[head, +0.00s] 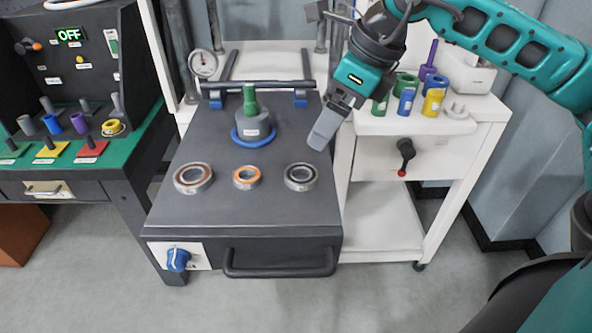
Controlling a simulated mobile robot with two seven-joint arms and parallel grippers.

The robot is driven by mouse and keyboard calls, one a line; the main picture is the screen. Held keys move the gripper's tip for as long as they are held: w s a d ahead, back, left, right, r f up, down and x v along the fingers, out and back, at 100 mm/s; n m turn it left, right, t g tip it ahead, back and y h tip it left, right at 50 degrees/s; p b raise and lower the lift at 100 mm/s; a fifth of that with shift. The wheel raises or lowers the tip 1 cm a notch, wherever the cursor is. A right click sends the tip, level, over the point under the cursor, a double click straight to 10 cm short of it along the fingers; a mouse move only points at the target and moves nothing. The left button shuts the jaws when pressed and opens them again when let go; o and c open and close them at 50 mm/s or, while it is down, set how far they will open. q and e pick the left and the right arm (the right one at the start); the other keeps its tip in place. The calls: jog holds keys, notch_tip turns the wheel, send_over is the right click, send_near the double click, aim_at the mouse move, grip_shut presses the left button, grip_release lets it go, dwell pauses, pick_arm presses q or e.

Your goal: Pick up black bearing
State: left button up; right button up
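The black bearing (300,177) is a metal ring with a dark seal, lying flat at the right of a row of three on the dark grey test bench (240,214). My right gripper (323,133) comes in from the upper right. Its fingertips are above and slightly right of the black bearing in the picture, apart from it. The fingers overlap in this view, so their opening is hidden. No object shows between them. My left gripper is not in view.
An orange-sealed bearing (247,177) and a brown-sealed bearing (193,178) lie to the left. A grey fixture (253,127) with a green knob and blue ring stands behind the row. A white cart (435,138) with coloured cylinders stands right. The bench front is clear.

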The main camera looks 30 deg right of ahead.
send_near(306, 166)
jog(key=a+f, duration=0.2)
jog(key=shift+a+f, duration=0.2)
jog(key=shift+a, duration=0.15)
jog(key=shift+x, duration=2.7)
jog(key=shift+s+d, duration=0.15)
jog(key=shift+s, duration=0.05)
jog(key=shift+c, duration=0.4)
jog(key=c, duration=1.2)
